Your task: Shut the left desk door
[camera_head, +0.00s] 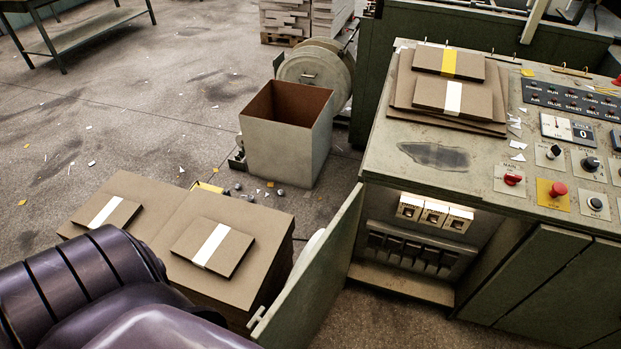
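The left desk door (318,278) is a green panel that stands wide open, swung out toward the lower left. A small handle piece shows at its near lower edge. Behind it the left compartment (405,287) of the control desk (470,165) is open and lit, with white breaker-like boxes above a row of dark switches. A purple-grey arm part of mine fills the lower left corner, left of the door. Neither of my grippers shows, so their distance from the door cannot be seen.
Cardboard stacks (240,285) with banded bundles stand left of the door, close to its near edge. An open bin (285,145) stands behind them. Floor before the compartment is clear.

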